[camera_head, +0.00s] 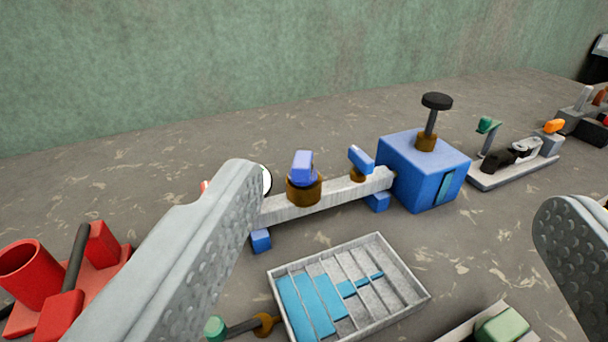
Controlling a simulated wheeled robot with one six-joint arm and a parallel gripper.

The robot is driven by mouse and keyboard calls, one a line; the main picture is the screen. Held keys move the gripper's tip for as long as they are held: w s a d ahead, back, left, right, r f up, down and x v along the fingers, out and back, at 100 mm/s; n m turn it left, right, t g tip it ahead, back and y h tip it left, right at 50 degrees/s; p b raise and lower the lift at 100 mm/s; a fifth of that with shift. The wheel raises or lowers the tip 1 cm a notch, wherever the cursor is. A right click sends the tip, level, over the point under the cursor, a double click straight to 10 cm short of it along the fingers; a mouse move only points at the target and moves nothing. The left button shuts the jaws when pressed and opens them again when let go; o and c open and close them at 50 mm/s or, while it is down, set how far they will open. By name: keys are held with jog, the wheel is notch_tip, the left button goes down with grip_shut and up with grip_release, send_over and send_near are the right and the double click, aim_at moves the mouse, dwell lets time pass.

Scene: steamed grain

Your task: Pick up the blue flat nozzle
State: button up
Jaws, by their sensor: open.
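A blue flat-sided piece (302,167), likely the blue flat nozzle, stands upright in a brown collar (304,190) on a pale grey bar (330,195). A smaller blue tilted piece (361,159) sits on a brown base farther along the bar, next to a blue box (410,175) with a black knob on a stem. I cannot tell for sure which blue piece is the nozzle. My gripper (400,192) is open, one finger at left and one at right, with nothing held. The left finger covers the left end of the bar.
A grey slatted tray (416,292) with blue strips lies in front of the bar. Red parts (60,285) stand at left. Small fixtures (515,155) stand at right. A green block (505,326) is at the bottom edge. A green wall closes the back.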

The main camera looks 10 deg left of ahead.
jog(key=shift+c, duration=0.4)
jog(key=c, duration=0.4)
jog(key=shift+w+r, duration=0.15)
jog(key=shift+w, duration=0.25)
jog(key=shift+c, duration=1.4)
notch_tip(320, 180, up, 5)
jog(key=g, duration=1.7)
send_over(303, 158)
jog(key=shift+n, duration=0.3)
jog(key=f, duration=1.2)
jog(key=shift+s+d+f, duration=0.1)
jog(key=shift+s+f, duration=0.1)
jog(key=shift+s, duration=0.1)
jog(key=shift+w+f, duration=0.15)
jog(key=shift+f, duration=1.2)
jog(key=shift+w+f, duration=0.1)
jog(key=shift+f, duration=1.25)
